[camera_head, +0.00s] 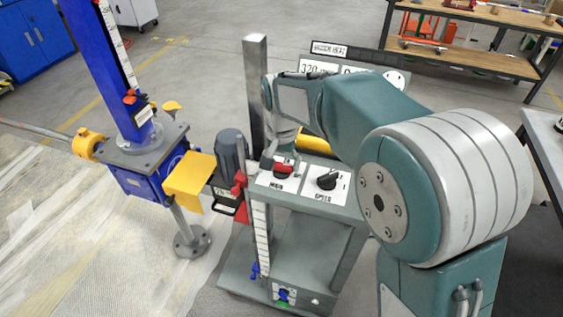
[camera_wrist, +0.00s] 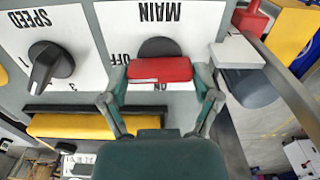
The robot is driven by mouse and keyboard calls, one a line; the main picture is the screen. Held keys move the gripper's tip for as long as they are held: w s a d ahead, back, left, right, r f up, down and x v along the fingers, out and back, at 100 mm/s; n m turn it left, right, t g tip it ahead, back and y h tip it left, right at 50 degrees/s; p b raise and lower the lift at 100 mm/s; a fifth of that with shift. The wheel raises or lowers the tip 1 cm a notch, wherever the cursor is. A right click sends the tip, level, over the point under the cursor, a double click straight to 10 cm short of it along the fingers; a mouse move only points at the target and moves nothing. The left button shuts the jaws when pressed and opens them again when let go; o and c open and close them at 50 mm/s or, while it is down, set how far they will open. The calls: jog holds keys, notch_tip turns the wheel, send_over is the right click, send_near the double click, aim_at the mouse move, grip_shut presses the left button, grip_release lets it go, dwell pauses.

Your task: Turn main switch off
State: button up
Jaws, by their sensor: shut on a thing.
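The main switch is a red knob (camera_wrist: 160,69) on a white plate (camera_wrist: 110,20) marked MAIN, OFF and ON in the wrist view. In the head view the red knob (camera_head: 283,168) shows on the panel's left plate. My gripper (camera_wrist: 160,80) is shut on the red knob, one finger at each end of it. The knob lies crosswise in the wrist picture. The OFF label is beside it on the left, and the ON label is partly hidden below it. In the head view my gripper (camera_head: 279,158) is at the knob, partly hidden by my arm.
A black speed knob (camera_wrist: 48,66) sits beside the main switch, also in the head view (camera_head: 328,181). A yellow bar (camera_wrist: 80,126) lies along the panel edge. A grey post (camera_head: 256,85) and a grey motor (camera_head: 231,152) stand close to my gripper. A blue screw jack (camera_head: 150,180) stands at left.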

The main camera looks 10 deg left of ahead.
aim_at(281, 163)
jog(key=shift+s+f+m, duration=0.15)
jog(key=shift+m, duration=0.15)
dwell(0.4)
jog(key=o, duration=1)
jog(key=shift+c, duration=0.2)
jog(key=shift+a, duration=0.15)
jog(key=shift+r, duration=0.45)
notch_tip(281, 163, up, 11)
